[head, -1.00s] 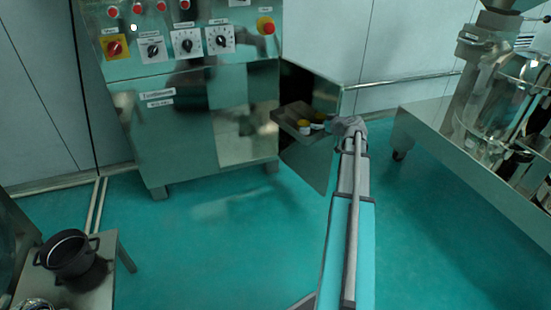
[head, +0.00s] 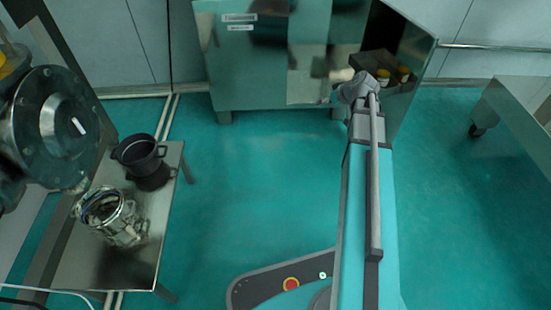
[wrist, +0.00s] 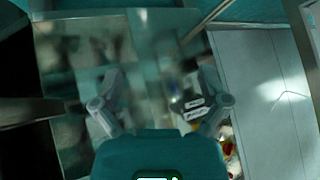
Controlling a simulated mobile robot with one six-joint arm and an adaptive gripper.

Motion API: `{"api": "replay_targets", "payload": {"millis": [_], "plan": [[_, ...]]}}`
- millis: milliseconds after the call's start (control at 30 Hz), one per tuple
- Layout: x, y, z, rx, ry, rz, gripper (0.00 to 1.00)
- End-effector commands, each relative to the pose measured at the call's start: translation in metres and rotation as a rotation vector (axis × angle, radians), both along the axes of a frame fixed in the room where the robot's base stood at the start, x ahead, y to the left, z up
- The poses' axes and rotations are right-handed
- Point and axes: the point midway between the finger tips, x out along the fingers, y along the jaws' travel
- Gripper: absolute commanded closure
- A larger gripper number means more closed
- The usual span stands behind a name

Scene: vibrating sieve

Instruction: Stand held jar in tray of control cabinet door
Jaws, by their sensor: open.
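The tray (head: 372,58) is fixed on the inner side of the open control cabinet door (head: 412,60). Two small jars with yellow lids stand upright in it, a left jar (head: 383,75) and a right jar (head: 403,74). My gripper (wrist: 160,95) is open in the wrist view, with its fingers wide apart and no jar between them. In the head view my wrist is in front of the tray's left part, left of the jars, and hides most of the gripper. No held jar shows.
The steel cabinet (head: 262,70) is behind the arm. At left a low table (head: 120,255) holds a black pot (head: 138,152) and a shiny metal vessel (head: 112,215). A steel frame (head: 515,115) stands at right. The green floor (head: 250,180) between is clear.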

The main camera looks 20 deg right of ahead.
Motion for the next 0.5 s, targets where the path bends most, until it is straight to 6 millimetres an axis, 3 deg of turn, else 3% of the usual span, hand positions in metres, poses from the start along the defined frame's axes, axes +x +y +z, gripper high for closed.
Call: {"api": "replay_targets", "payload": {"millis": [33,200,500], "plan": [[-0.007,0.023,-0.004,0.001,0.04,0.016,0.06],[-0.029,0.081,-0.018,-0.008,0.185,0.037,0.06],[-0.08,0.164,-0.037,-0.081,0.424,0.03,0.06]]}}
